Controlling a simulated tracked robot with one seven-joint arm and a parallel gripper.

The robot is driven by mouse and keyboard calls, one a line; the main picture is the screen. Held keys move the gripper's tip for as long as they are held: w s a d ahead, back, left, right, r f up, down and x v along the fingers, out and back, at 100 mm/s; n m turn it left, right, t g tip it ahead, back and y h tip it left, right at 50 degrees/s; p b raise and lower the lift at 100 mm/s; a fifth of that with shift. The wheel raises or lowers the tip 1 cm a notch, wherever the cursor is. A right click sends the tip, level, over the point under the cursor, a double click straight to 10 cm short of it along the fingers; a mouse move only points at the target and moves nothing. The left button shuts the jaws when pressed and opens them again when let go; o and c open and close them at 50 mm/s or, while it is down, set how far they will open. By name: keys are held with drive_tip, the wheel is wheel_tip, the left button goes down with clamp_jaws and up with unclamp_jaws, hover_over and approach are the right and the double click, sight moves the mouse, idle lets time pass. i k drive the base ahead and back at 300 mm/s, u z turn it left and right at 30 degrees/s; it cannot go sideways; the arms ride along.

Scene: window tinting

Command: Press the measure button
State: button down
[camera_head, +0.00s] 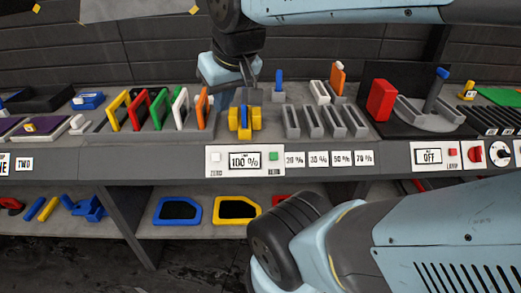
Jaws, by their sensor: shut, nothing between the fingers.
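A white panel (210,170) on the bench's front edge has a display (245,161) reading "100 %". A white button (216,157) sits left of the display, with a label that looks like "ZERO" below. A green button (273,156) sits right of it; its small label is too blurred to read surely. My gripper (248,86) is shut and empty, pointing down behind the panel. In the picture its fingertips are just above a yellow and blue device (243,126). I cannot tell whether they touch it. Both buttons are clear of the gripper.
Coloured frames (133,108) stand in a rack left of the gripper. Grey slotted holders (318,122) and a blue upright piece (278,80) are to the right. Another panel (431,157) reads "OFF". My arm covers the lower right. Window-shaped frames (178,211) lie on the lower shelf.

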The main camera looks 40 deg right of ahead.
sight(274, 155)
drive_tip(key=u, duration=1.25)
drive_tip(key=i, duration=0.1)
drive_tip(key=z, duration=2.9)
drive_tip(key=k, duration=0.8)
drive_tip(key=u, duration=1.05)
